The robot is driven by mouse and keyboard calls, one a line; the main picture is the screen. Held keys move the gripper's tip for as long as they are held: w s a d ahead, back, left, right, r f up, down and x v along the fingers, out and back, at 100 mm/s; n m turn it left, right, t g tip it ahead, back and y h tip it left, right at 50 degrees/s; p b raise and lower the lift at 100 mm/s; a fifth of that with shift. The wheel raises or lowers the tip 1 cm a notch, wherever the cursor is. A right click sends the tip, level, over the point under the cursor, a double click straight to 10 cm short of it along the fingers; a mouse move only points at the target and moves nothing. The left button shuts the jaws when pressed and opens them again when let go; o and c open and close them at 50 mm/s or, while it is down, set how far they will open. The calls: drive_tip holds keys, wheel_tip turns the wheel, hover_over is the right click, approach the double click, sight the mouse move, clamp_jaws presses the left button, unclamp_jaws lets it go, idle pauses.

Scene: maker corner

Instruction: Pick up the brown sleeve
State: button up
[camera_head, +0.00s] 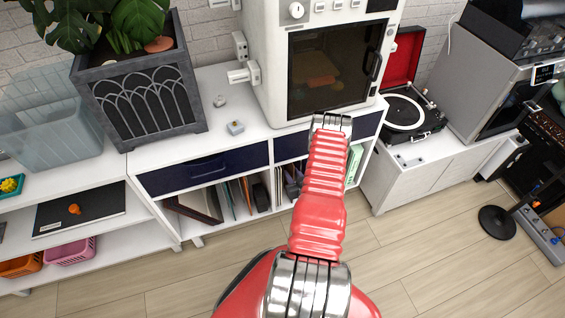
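Several thin upright sleeves stand in the open cubby under the navy drawers of the white cabinet. A narrow brown sleeve (246,194) leans among them near the cubby's middle. A larger dark brown piece (199,207) leans at the left of the same cubby; I cannot tell if it is a sleeve or a frame. My red arm reaches up the middle of the view, in front of the cabinet. Its silver far end is near the white machine's base. No gripper fingers show.
The white cabinet (233,139) carries a planter (145,95) and a white machine with a dark window (335,65). A turntable (405,112) stands on a lower cabinet at right. A black round base (497,222) is on the floor at right. The wooden floor (405,250) ahead is mostly clear.

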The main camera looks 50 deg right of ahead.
sight(290, 170)
drive_tip(key=shift+x, duration=1.8)
drive_tip(key=shift+c, duration=0.3)
clamp_jaws()
